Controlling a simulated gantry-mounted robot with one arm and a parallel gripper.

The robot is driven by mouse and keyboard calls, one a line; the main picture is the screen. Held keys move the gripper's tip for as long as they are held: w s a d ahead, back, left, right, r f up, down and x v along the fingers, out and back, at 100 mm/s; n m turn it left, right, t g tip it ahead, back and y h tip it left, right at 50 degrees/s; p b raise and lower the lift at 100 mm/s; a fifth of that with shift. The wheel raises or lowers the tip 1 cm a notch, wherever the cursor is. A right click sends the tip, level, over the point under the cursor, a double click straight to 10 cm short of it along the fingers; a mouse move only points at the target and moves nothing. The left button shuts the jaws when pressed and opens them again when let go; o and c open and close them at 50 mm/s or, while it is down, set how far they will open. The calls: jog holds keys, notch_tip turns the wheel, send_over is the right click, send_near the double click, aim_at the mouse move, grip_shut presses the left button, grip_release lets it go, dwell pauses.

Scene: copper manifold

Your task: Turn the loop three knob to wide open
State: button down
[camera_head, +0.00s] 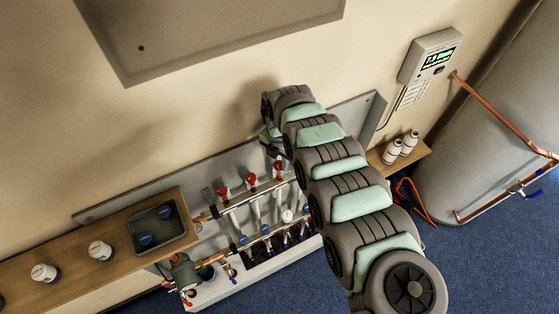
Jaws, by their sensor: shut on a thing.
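A manifold with two metal bars is mounted on a grey back plate (92,213). Its upper bar carries a left red knob (223,192), a middle red knob (251,179) and a right red knob (278,167), third from the left. My gripper (276,150) is at the right red knob, pointing down from my wrist, and is shut on it. Its fingertips are small and partly hidden. Blue knobs (243,240) and a white cap (287,216) sit on the lower bar. Knob markings are too small to read. My arm hides the manifold's right end.
A wooden shelf (70,272) at left holds white-and-blue caps and a grey tray (184,232) with blue caps. A pump (185,270) stands below it. White bottles (393,150) stand at right. A wall display (432,57) and a tank (500,120) with copper pipes are farther right.

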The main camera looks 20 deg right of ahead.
aim_at(279, 164)
jog(key=shift+f+n+b, duration=0.1)
jog(key=shift+n+b, duration=0.2)
jog(key=shift+n, duration=2)
jog(key=c, duration=1.1)
grip_release()
notch_tip(279, 164, up, 11)
jog(key=shift+b, duration=0.7)
